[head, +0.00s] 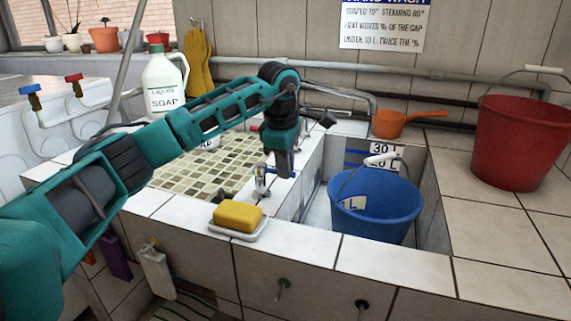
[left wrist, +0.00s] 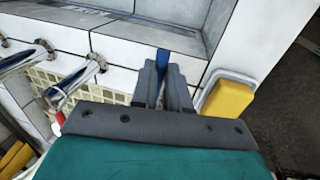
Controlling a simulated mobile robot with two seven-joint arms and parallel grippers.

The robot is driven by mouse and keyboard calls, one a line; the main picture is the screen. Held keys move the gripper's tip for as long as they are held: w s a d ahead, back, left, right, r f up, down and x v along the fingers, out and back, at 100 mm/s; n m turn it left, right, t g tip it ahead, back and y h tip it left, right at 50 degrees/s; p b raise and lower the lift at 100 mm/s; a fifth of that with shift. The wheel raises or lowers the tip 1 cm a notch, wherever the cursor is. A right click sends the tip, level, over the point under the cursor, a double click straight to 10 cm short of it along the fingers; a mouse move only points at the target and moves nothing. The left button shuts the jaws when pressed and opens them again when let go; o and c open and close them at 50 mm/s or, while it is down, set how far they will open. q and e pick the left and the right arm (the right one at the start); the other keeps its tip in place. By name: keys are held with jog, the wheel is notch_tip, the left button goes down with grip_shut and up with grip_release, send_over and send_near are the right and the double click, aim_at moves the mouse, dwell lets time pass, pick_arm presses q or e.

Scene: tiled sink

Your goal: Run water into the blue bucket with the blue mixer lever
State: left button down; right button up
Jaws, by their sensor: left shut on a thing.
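The blue bucket (head: 375,207) stands in the sink basin, its pale handle grip leaning up against the rim. I cannot see whether it holds water. My left gripper (head: 284,168) reaches down over the tiled ledge left of the basin. It is shut on the blue mixer lever (left wrist: 163,58), which shows between the fingertips (left wrist: 165,80) in the left wrist view. In the head view the fingers mostly hide the lever. A chrome tap body (head: 262,180) stands just left of the fingers. No running water is visible. My right gripper is not in view.
A yellow sponge (head: 238,215) lies on a dish at the front ledge. A red bucket (head: 520,142) and an orange dipper (head: 390,123) stand right and behind the basin. A soap jug (head: 163,88) stands behind my left arm. The right counter front is clear.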

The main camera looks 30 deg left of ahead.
pick_arm(q)
jog(key=shift+s+m+h+p, duration=0.3)
jog(key=shift+s+m+p, duration=0.25)
jog(key=shift+m+p, duration=0.6)
jog(key=c, duration=1.1)
grip_release()
